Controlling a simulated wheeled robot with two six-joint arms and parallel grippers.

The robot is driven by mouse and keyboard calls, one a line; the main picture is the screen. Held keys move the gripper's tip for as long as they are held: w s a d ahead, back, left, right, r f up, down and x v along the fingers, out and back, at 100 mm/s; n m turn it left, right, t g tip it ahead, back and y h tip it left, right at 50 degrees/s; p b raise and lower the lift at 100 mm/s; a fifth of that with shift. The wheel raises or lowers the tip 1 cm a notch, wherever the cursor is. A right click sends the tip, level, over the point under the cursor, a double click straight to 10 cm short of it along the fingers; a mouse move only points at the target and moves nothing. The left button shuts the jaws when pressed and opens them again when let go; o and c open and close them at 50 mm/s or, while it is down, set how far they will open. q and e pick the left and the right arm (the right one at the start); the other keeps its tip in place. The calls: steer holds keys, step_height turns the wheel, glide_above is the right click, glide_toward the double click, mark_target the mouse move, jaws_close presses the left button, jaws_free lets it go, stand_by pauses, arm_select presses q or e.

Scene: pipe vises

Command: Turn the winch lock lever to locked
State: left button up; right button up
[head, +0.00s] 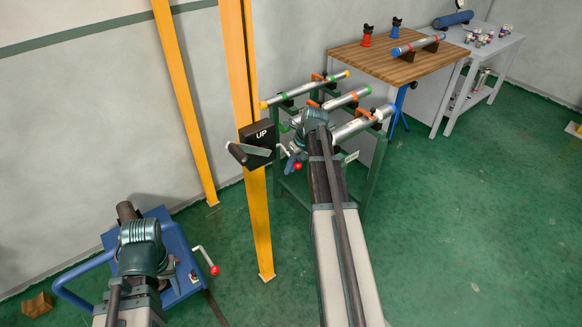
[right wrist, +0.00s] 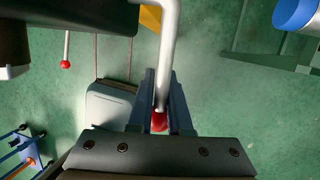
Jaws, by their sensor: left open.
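The winch (head: 262,136) is a dark box marked "UP" on the yellow post. A flat grey lever (head: 250,153) with a dark grip sticks out leftward below the label; I cannot tell whether it is the lock lever. A pale crank ending in a red knob (head: 297,166) is right of the box. My right gripper (head: 291,152) is there. In the right wrist view, the pale bent rod (right wrist: 168,50) runs down between my close-set fingers, with a red knob (right wrist: 160,121) between them. My left gripper (head: 172,273) is low at the left, open, its fingers partly hidden.
A blue cart (head: 180,240) and another crank with a red knob (head: 214,270) are beside my left arm. A green rack (head: 372,180) with several pipes stands behind my right arm. A wooden-topped workbench (head: 385,62) is farther back. The green floor at right is clear.

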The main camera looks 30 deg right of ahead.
steer(key=o, duration=0.4)
steer(key=shift+s, duration=0.25)
steer(key=shift+c, duration=0.2)
steer(key=shift+w, duration=0.1)
steer(key=shift+r, duration=0.1)
steer(key=p+v, duration=1.3)
steer(key=shift+r, duration=0.35)
